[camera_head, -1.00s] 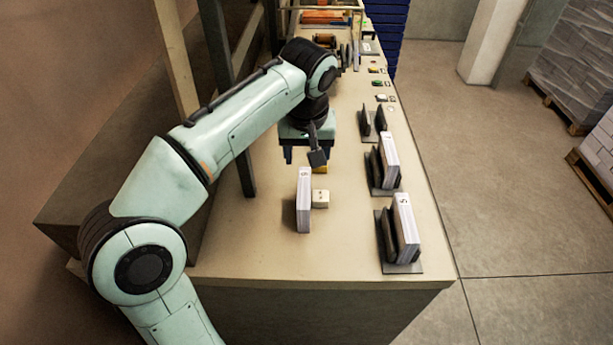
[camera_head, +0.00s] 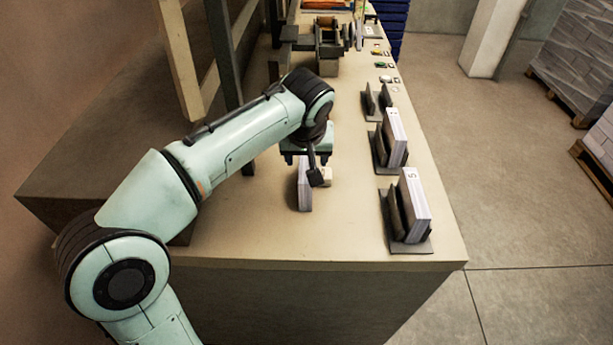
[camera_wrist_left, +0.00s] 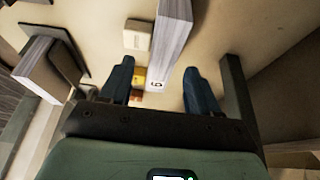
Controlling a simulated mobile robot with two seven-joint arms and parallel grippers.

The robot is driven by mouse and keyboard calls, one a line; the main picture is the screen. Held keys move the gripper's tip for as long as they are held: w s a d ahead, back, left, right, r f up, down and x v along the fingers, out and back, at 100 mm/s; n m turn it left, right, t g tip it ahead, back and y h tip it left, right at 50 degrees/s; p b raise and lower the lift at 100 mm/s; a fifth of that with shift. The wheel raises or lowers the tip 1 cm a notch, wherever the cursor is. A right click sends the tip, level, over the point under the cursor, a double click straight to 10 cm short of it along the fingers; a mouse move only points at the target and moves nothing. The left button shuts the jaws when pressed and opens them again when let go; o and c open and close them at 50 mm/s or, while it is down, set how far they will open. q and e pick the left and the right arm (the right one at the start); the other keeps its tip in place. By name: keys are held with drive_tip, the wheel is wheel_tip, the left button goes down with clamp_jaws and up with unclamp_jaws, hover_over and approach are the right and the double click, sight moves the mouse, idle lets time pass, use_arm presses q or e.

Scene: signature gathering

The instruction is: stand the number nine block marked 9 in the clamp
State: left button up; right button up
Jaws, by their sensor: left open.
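The empty clamp (camera_head: 368,104), with two dark upright plates, stands farther back along the table's right side. My right gripper is not in view.
A small cream block (camera_head: 326,176) sits right beside the nine block. A yellow piece (camera_wrist_left: 139,77) shows between the fingers in the left wrist view. Two nearer clamps hold pale slabs (camera_head: 416,200) (camera_head: 396,138). The table (camera_head: 330,235) is bare toward its front edge.

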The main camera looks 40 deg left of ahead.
sight(306, 163)
use_arm(q)
drive_tip(key=shift+s+x, duration=0.25)
drive_tip(key=shift+x, duration=0.9)
drive_tip(key=shift+w+a+f, duration=0.15)
drive_tip(key=shift+w+f, duration=0.05)
drive_tip(key=shift+f, duration=0.1)
drive_tip(key=shift+f, duration=0.25)
drive_tip(key=shift+c, duration=0.3)
clamp_jaws()
